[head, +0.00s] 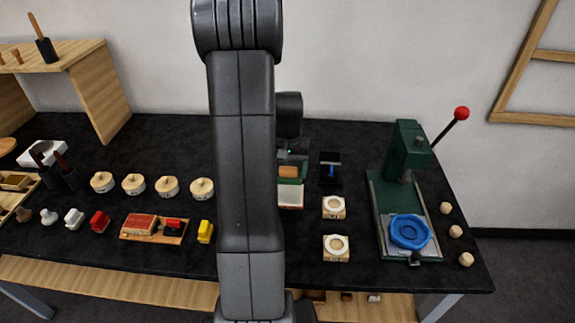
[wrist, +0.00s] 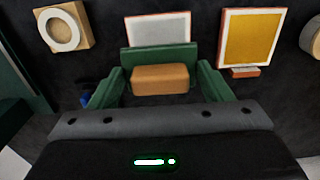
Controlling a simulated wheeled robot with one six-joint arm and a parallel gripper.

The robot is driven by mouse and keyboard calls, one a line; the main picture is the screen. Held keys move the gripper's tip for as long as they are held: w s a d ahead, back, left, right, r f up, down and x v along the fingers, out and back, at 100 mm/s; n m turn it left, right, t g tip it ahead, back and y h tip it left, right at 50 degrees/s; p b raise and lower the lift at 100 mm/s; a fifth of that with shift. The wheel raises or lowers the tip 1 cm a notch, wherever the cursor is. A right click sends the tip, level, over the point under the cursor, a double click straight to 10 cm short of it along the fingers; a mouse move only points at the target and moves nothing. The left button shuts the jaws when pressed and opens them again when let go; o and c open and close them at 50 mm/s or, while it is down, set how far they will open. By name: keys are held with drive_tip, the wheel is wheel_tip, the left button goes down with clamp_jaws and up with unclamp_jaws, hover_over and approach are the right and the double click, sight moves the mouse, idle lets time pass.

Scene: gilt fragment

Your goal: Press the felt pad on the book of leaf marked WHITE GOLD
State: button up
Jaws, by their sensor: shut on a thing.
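My gripper (wrist: 160,84) is shut on the felt pad, a tan block (wrist: 162,79) with a green part (wrist: 158,55) beyond it. Green pieces flank the block on both sides. In the head view the tan block (head: 288,171) shows just right of my arm. A book of leaf with a pale page (wrist: 158,28) lies beyond the pad; the pad covers its lower edge in the wrist view. It also shows in the head view (head: 290,198). A second book with a gold page (wrist: 250,38) is beside it. I cannot read any marking or judge the pad's height.
Ring-topped wooden blocks (head: 335,207) and a green press (head: 407,150) with a blue ring stand to the right. A black stand with a blue item (head: 331,170) is close by. Round wooden pieces (head: 134,184) stand left. My arm hides the table's middle.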

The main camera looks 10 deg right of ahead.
sight(288, 195)
drive_tip(key=shift+w+f, duration=0.15)
drive_tip(key=shift+f+b, duration=2.1)
drive_tip(key=shift+f, duration=0.8)
drive_tip(key=shift+f+b, duration=0.45)
drive_tip(key=shift+f, duration=0.1)
drive_tip(key=shift+r+p, duration=2.35)
drive_tip(key=shift+r, duration=1.2)
